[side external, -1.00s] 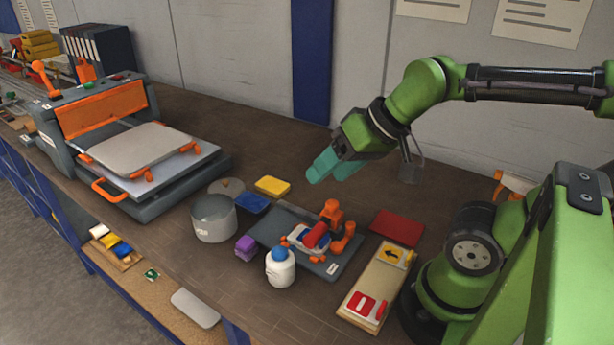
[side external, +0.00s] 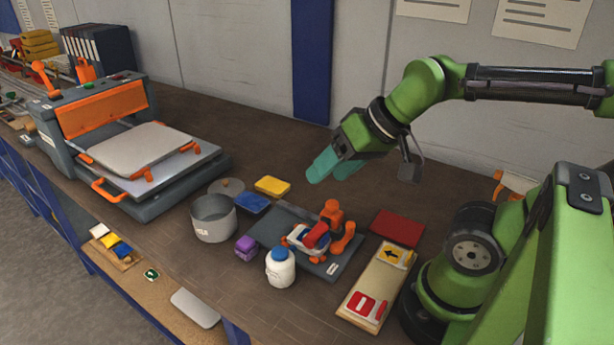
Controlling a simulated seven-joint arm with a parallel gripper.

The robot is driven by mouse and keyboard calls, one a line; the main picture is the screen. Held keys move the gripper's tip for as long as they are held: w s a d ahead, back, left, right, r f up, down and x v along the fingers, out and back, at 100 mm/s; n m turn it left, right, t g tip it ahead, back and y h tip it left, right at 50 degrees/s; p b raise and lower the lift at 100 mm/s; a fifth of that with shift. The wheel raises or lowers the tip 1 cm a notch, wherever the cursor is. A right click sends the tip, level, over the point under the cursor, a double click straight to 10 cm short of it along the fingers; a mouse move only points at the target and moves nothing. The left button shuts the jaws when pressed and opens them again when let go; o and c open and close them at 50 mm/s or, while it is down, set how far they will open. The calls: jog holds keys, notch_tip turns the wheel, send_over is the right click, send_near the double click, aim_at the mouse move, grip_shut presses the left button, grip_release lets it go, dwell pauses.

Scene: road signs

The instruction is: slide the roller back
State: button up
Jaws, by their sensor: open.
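A red roller (side external: 316,235) sits on a dark grey base plate (side external: 270,228), over a small white and blue piece. Orange fittings (side external: 333,214) stand beside and behind it, and small orange pieces lie at its front. My gripper (side external: 324,172) has teal fingers and is in the air behind and above the plate, apart from the roller. It is open and I see nothing between its fingers. The near finger partly hides the other.
A grey pot (side external: 213,217), purple block (side external: 246,248) and white jar with blue cap (side external: 281,267) crowd the plate's left and front. A sign board (side external: 372,290) and red block (side external: 397,228) are at its right. A large press (side external: 140,150) stands far left. Bare bench lies behind the plate.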

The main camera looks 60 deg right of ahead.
dwell(0.3)
jog(key=m+g+h, duration=0.2)
jog(key=m+g, duration=0.3)
jog(key=g, duration=0.2)
send_over(332, 203)
notch_tip(332, 203, down, 17)
jog(key=shift+r, duration=0.1)
jog(key=shift+c, duration=0.4)
grip_shut()
